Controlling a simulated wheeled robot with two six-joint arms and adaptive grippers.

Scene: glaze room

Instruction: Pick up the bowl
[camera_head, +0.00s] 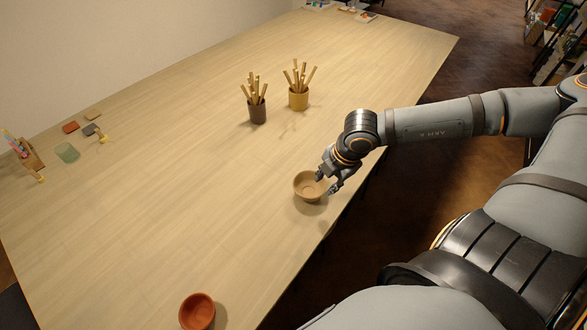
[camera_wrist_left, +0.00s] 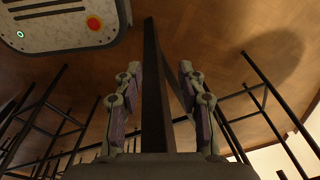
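A tan bowl (camera_head: 308,190) is upright near the right edge of the long wooden table in the head view. My right gripper (camera_head: 327,183) is at the bowl's right side, with its fingers spread apart near the rim. Whether either finger touches the bowl is too small to tell. A reddish-orange bowl (camera_head: 197,311) sits at the bottom of the head view, with no gripper near it. My left gripper (camera_wrist_left: 160,110) shows in the left wrist view with its two fingers apart and nothing held between them. It is not in the head view.
The table's middle is clear. Dark bars surround the left gripper.

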